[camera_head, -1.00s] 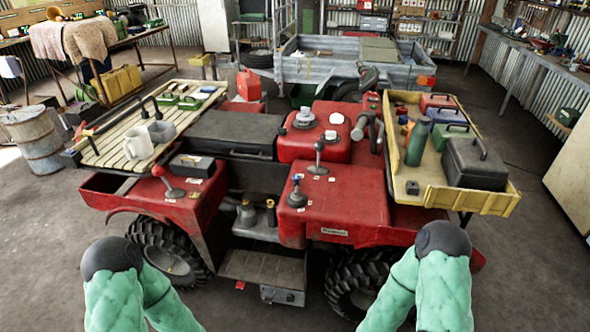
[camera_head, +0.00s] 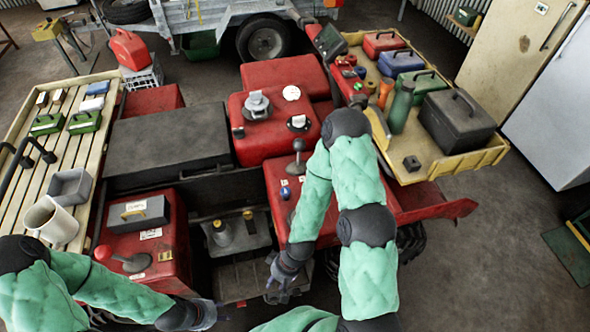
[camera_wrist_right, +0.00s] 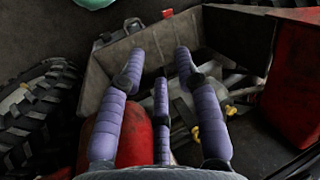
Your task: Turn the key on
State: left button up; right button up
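The red quad (camera_head: 265,138) fills the middle of the head view. A small dark knob on a white plate (camera_head: 298,122) sits on its upper red panel; it may be the key switch, but I cannot make out a key. My right gripper (camera_head: 283,285) hangs low in front of the quad, well below that panel. In the right wrist view, its purple-wrapped fingers (camera_wrist_right: 160,68) are spread with nothing between them. My left gripper (camera_head: 212,314) is at the bottom of the head view, apart from the panel; its finger opening is unclear.
A black-knobbed lever (camera_head: 298,160) rises beside my right forearm. A silver filler cap (camera_head: 256,105) and a white gauge (camera_head: 291,92) are near the plate. A yellow tray (camera_head: 440,168) with boxes and bottles is at right. A slatted rack (camera_head: 28,180) with a mug is at left.

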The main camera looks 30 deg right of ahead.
pick_arm(q)
notch_tip(320, 180, up, 15)
jog(key=p, duration=1.3)
pick_arm(e)
jog(key=w+d+r+n+h, duration=0.1)
jog(key=w+d+r+n, duration=0.35)
jog(key=r+n, duration=0.6)
jog(key=w+d+r+n+h, duration=0.25)
jog(key=d+r+n, duration=0.25)
jog(key=r+n, duration=0.55)
jog(key=w+d+r+n+h, duration=0.1)
jog(key=w+d+r+n, duration=0.3)
jog(key=r+n, duration=0.65)
jog(key=shift+n, duration=0.75)
jog(key=f+b, duration=0.2)
jog(key=f, duration=0.1)
jog(key=f+b, duration=0.5)
jog(key=f, duration=0.1)
jog(key=shift+s+f, duration=0.1)
jog(key=shift+s, duration=0.15)
jog(key=shift+f+b, duration=0.9)
jog(key=shift+f, duration=0.7)
pick_arm(q)
notch_tip(320, 180, down, 9)
jog(key=shift+w, duration=0.2)
pick_arm(e)
jog(key=shift+d, duration=0.1)
